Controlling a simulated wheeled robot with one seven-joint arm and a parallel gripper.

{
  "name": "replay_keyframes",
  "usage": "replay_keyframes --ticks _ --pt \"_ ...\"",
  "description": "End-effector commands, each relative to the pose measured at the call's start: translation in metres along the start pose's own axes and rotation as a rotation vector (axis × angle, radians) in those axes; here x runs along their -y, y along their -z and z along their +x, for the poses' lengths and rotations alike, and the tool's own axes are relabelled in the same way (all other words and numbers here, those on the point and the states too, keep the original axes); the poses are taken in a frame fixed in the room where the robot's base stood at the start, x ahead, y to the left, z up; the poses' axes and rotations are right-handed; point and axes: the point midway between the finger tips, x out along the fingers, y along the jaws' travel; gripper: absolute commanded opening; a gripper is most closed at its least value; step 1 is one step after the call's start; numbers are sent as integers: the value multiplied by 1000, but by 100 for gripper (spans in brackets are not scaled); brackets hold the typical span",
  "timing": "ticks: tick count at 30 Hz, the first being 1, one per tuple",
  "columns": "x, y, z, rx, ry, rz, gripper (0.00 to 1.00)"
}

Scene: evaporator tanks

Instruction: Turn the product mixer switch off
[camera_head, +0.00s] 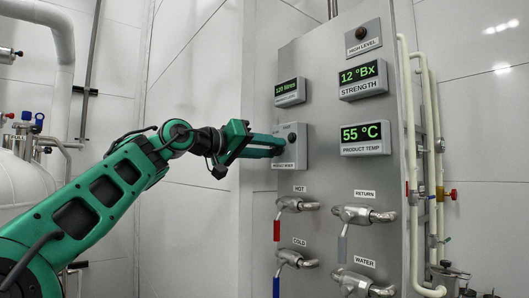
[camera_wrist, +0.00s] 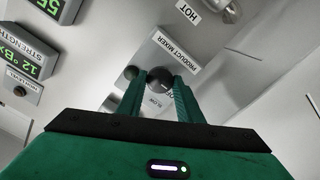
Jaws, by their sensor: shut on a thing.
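The product mixer switch (camera_wrist: 160,76) is a dark round knob on a grey box (camera_head: 297,160) labelled PRODUCT MIXER, on the left side of the steel panel. My green gripper (camera_head: 281,147) reaches the box from the left in the head view. In the wrist view my gripper (camera_wrist: 159,85) has one finger on each side of the knob and is shut on it. In the head view the fingers hide the knob. The knob's exact setting cannot be read. A dark round lamp (camera_head: 292,137) sits on the same box, beside the knob.
Displays for strength (camera_head: 363,80) and product temp (camera_head: 366,138) are on the panel's right. A further display (camera_head: 290,92) is above the mixer box. Hot (camera_head: 296,204), cold (camera_head: 296,259), return (camera_head: 363,215) and water (camera_head: 362,284) valves are below. Pipes run along the right edge.

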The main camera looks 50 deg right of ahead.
Motion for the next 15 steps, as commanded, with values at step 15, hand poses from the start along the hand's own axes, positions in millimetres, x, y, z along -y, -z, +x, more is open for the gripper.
replay_keyframes --ticks 15 --pt "4 2 -2 -6 8 -76 10"
